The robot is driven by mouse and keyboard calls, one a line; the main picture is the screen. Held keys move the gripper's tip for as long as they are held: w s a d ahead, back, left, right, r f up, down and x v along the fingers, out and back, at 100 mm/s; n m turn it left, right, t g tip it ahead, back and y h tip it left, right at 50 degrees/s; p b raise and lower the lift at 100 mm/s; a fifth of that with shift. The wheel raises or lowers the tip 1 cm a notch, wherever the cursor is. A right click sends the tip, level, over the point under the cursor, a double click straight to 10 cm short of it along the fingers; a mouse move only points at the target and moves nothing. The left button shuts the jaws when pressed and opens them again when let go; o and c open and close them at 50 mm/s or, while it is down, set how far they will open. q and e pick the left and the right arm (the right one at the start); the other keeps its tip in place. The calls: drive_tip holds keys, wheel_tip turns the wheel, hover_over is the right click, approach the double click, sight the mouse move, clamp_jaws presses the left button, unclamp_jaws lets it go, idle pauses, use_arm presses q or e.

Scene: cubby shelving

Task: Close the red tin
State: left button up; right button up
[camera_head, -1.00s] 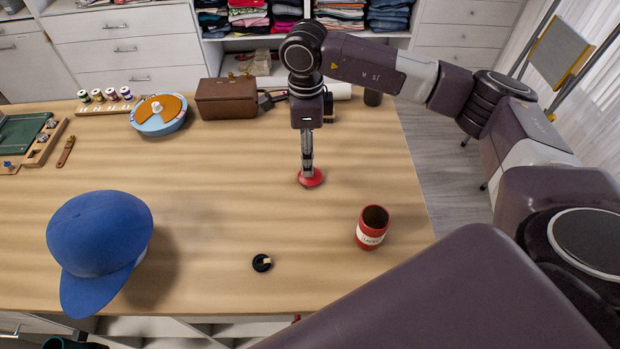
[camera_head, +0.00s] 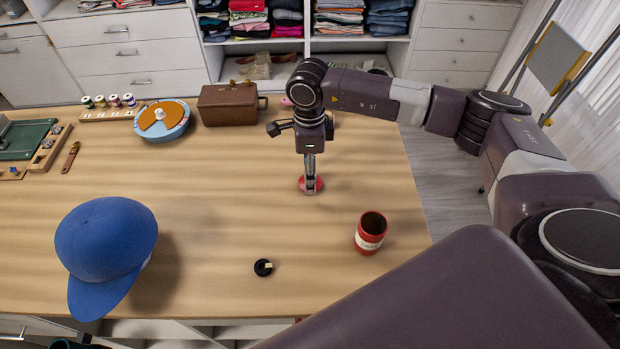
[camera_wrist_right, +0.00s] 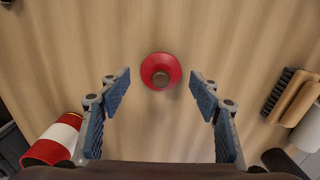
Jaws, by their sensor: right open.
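The red tin (camera_head: 370,232) stands upright on the table at the right, with its top open and a white label band. It also shows at the lower left of the right wrist view (camera_wrist_right: 55,140). A round red lid with a dark knob (camera_head: 312,184) lies on the table behind the tin. In the right wrist view the lid (camera_wrist_right: 161,70) is ahead of and between the fingers, touching neither. My right gripper (camera_wrist_right: 160,90) is open and empty, pointing down over the lid; it also shows in the head view (camera_head: 310,176). My left gripper is not in view.
A blue cap (camera_head: 105,245) sits at the left, and a small black item (camera_head: 263,267) lies at the front. A brown box (camera_head: 228,105) and a blue round tray (camera_head: 162,122) stand at the back. A brush (camera_wrist_right: 291,95) lies right of the lid. The middle is clear.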

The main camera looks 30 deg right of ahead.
drive_tip(key=shift+d+f+p, duration=0.15)
drive_tip(key=shift+f+p, duration=0.2)
drive_tip(key=shift+f, duration=1.1)
drive_tip(key=c, duration=0.8)
